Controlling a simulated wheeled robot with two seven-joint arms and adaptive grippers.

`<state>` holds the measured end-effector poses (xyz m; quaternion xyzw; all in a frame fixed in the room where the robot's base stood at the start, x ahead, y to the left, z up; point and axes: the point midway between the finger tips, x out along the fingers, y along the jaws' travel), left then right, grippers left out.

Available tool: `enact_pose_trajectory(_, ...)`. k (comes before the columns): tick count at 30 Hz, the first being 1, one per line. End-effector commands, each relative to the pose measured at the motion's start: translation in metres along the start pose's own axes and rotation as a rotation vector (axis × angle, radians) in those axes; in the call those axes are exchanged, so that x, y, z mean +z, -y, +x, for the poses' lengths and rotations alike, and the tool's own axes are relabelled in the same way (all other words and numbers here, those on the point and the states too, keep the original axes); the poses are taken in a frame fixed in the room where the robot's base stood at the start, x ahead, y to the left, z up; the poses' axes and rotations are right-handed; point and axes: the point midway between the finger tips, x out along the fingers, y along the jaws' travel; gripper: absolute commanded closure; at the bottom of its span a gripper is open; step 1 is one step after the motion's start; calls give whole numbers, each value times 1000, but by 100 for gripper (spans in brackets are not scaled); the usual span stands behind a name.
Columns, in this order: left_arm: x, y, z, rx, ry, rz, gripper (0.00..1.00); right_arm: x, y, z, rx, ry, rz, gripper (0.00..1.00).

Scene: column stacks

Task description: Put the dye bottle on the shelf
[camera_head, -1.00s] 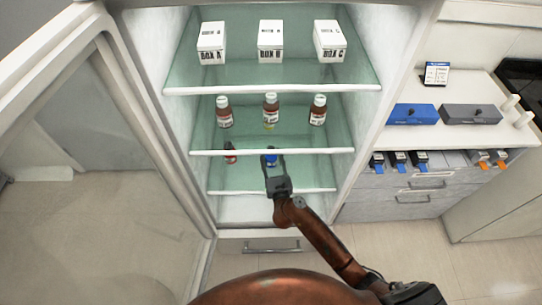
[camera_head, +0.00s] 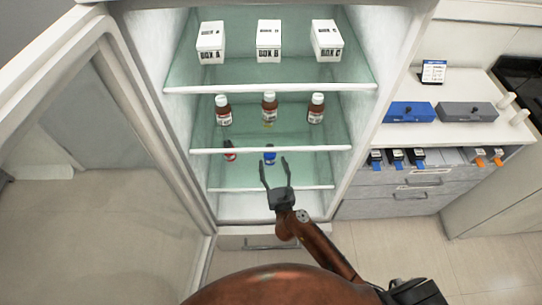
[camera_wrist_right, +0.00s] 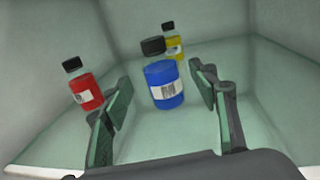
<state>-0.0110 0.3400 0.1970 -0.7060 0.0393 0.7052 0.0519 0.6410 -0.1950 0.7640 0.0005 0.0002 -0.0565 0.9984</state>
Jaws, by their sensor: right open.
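A blue dye bottle (camera_wrist_right: 164,84) with a black cap stands upright on the lowest glass shelf (camera_head: 300,178) of the open cabinet; it also shows in the head view (camera_head: 270,153). A red bottle (camera_wrist_right: 83,92) stands left of it, also in the head view (camera_head: 230,153). A yellow bottle (camera_wrist_right: 175,48) stands behind the blue one. My right gripper (camera_head: 273,163) is open and empty in front of the blue bottle. In the right wrist view its fingers (camera_wrist_right: 160,100) are spread to either side of the blue bottle, apart from it. My left gripper is out of view.
Several brown bottles (camera_head: 269,108) stand on the middle shelf and white boxes (camera_head: 269,41) on the top one. The cabinet's glass door (camera_head: 110,120) is open at the left. A counter (camera_head: 450,128) with blue and grey boxes stands at the right.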

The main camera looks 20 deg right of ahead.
Motion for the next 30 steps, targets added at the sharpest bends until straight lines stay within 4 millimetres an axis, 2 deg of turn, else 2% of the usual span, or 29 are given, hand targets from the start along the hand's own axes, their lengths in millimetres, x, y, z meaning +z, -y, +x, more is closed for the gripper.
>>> enact_pose_trajectory(3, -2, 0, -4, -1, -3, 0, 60, 0, -1, -26, 1, -2, 2, 46)
enact_pose_trajectory(9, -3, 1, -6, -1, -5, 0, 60, 0, 0, -53, 0, -1, 0, 46)
enact_pose_trajectory(15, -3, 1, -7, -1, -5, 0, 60, 0, 0, -61, 1, 1, 0, 46)
enact_pose_trajectory(24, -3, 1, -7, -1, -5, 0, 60, 1, -1, -62, 7, 8, -17, 46)
enact_pose_trajectory(26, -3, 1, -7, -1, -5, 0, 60, 5, -1, -63, 21, 28, -63, 46)
enact_pose_trajectory(30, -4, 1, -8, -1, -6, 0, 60, 19, -10, -71, 110, 129, -328, 46)
